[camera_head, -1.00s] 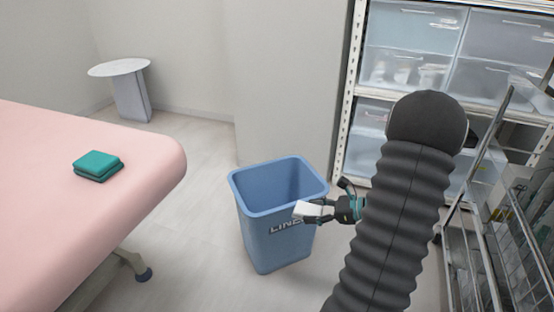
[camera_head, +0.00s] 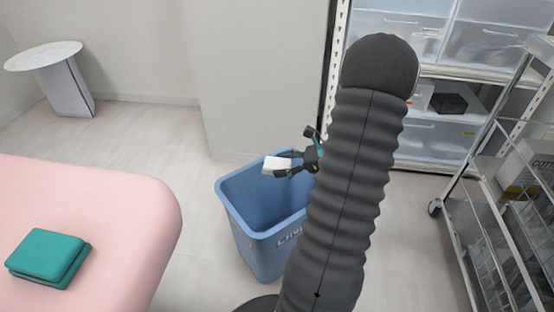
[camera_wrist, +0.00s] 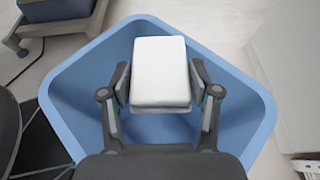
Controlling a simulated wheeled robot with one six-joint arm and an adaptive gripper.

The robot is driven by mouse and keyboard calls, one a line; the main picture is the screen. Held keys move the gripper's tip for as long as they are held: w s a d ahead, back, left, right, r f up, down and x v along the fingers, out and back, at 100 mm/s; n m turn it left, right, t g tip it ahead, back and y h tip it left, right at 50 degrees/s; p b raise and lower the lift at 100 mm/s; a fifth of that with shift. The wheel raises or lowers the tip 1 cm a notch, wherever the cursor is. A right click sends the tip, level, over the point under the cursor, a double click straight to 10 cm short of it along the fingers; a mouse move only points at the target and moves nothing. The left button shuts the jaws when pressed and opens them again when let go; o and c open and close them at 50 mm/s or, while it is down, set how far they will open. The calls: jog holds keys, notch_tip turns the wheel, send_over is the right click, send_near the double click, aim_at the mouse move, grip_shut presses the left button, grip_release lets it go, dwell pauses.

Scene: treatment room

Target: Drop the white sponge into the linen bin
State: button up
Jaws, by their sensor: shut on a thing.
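The white sponge (camera_head: 278,163) is a small white block held between the fingers of my gripper (camera_head: 291,163). In the wrist view the sponge (camera_wrist: 160,70) sits between the two fingers of my gripper (camera_wrist: 161,92), which are shut on its sides.
A pink-topped bed (camera_head: 120,215) with folded teal cloths (camera_head: 47,257) is at the left. A round side table (camera_head: 45,56) stands behind it. A shelf with clear drawers (camera_head: 395,28) and a wire cart (camera_head: 480,220) are at the right. A wall stands behind the bin.

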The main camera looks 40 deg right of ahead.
notch_tip(320, 180, down, 6)
jog(key=b, duration=0.4)
jog(key=shift+a+r+b, duration=0.15)
jog(key=shift+b, duration=0.15)
jog(key=o, duration=1.2)
jog(key=v, duration=1.2)
jog(key=shift+r, duration=0.1)
